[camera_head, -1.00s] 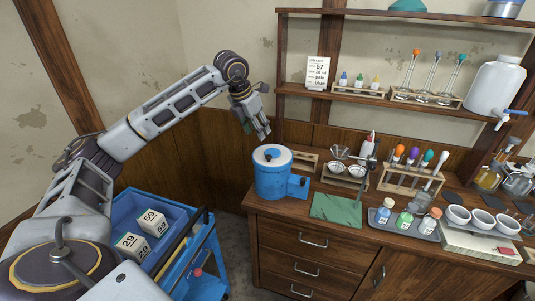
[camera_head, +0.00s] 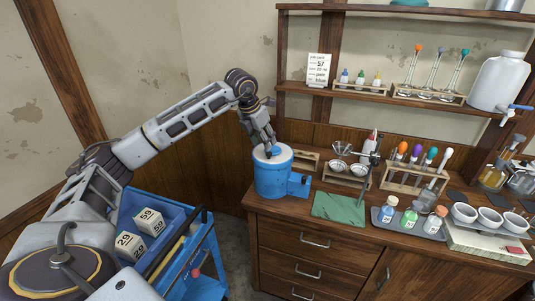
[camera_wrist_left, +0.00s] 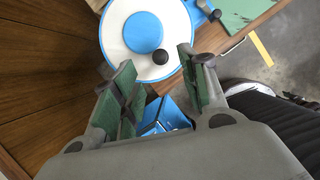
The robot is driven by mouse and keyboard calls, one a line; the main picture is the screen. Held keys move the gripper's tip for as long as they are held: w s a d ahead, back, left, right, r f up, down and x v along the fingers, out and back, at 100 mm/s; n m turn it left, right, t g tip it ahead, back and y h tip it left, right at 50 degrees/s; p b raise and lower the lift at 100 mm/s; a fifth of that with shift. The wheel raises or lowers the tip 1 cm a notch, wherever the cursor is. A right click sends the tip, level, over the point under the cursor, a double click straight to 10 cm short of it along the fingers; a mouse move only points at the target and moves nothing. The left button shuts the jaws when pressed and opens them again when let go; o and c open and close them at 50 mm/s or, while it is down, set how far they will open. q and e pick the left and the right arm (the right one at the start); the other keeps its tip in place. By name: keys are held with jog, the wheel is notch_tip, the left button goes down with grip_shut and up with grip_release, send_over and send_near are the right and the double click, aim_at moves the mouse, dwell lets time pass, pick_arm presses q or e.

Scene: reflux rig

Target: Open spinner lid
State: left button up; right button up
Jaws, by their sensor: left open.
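The spinner (camera_head: 271,176) is a blue drum at the left end of the wooden counter. Its lid (camera_head: 284,154) is a white disc with a blue centre, lying flat on top. In the left wrist view the lid (camera_wrist_left: 115,38) shows from above, with a dark round knob (camera_wrist_left: 160,57) near its edge. My left gripper (camera_head: 268,149) is over the lid and points down. In the left wrist view the left gripper (camera_wrist_left: 155,75) is open, with green-padded fingers apart and the knob roughly between their tips. I cannot tell whether the fingers touch anything. My right gripper is not in view.
A green mat (camera_head: 338,208) lies right of the spinner. Metal bowls (camera_head: 349,168), a tube rack (camera_head: 403,178) and a bottle tray (camera_head: 407,224) stand farther right. A blue cart (camera_head: 205,248) with numbered blocks stands at the lower left.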

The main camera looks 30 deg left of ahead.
aim_at(269, 153)
pick_arm(q)
jog(key=shift+b+x, duration=0.35)
jog(key=shift+x, duration=0.65)
jog(key=shift+b+x, duration=0.7)
jog(key=shift+x, duration=0.9)
jog(key=shift+w+f, duration=0.2)
jog(key=shift+f, duration=0.25)
jog(key=c, duration=0.7)
grip_shut()
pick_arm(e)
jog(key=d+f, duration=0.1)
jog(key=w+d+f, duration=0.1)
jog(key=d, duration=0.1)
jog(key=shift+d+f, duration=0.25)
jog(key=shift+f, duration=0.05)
